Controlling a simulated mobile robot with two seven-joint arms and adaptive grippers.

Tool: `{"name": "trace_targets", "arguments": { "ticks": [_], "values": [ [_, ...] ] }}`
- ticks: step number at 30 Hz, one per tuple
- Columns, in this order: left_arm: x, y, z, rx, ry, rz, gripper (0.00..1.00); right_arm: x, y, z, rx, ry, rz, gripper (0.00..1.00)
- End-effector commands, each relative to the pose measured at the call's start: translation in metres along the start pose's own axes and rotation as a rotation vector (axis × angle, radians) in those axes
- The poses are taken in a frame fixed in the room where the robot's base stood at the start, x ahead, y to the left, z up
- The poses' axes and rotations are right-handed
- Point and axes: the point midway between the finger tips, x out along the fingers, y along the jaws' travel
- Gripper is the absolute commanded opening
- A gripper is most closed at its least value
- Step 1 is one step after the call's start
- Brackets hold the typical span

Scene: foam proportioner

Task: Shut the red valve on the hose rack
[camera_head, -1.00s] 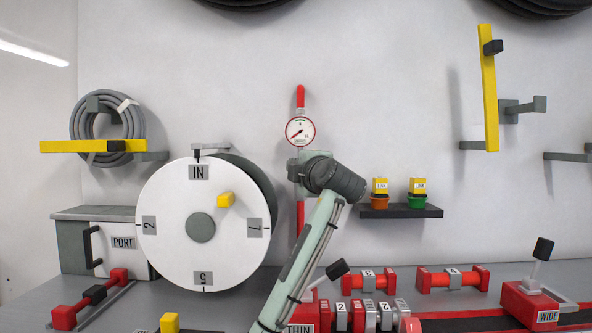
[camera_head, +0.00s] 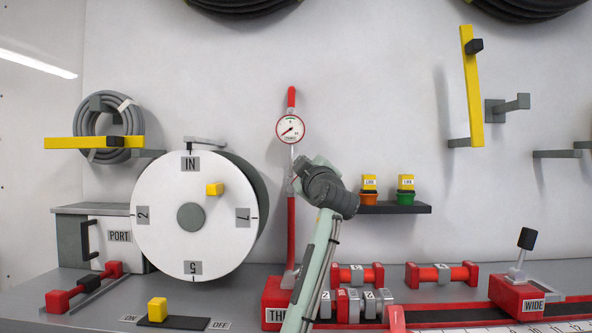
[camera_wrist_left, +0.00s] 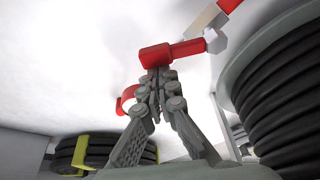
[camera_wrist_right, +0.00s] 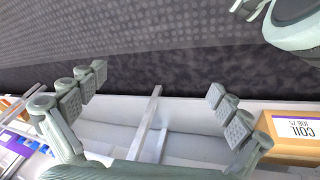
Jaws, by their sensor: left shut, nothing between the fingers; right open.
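A red pipe (camera_head: 291,235) with a round white gauge (camera_head: 290,129) stands against the wall in the head view. My left arm reaches up in front of it, and its wrist hides most of the left gripper there. In the left wrist view my left gripper (camera_wrist_left: 154,82) is shut and empty. Its fingertips are right at a red handle-like part (camera_wrist_left: 170,53) joined to a pale fitting; I cannot tell whether they touch. I cannot tell for sure that this part is the valve. My right gripper (camera_wrist_right: 158,97) is open and empty, away from the pipe.
A large white reel (camera_head: 192,250) stands left of the pipe. A small dark shelf (camera_head: 395,208) with two coloured cups is to the right. Red-ended blocks and a lever box marked WIDE (camera_head: 517,300) stand on the bench. A COIL box (camera_wrist_right: 292,130) shows beside my right gripper.

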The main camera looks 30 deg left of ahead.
Motion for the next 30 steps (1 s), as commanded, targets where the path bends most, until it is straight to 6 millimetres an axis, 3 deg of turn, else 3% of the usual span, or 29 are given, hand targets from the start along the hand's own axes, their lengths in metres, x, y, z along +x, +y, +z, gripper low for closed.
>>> {"name": "trace_targets", "arguments": {
  "ticks": [9,16,30],
  "values": [
    [-0.007,0.000,0.022,0.286,-0.004,0.098,0.00,-0.019,0.004,0.002,0.002,0.006,0.012,1.00],
    [-0.011,0.000,0.033,0.487,-0.005,0.168,0.00,-0.016,0.003,0.001,0.001,0.005,0.009,1.00],
    [-0.016,-0.007,0.048,0.834,-0.002,0.289,0.00,0.044,-0.009,0.003,-0.001,-0.020,-0.028,1.00]
  ]
}}
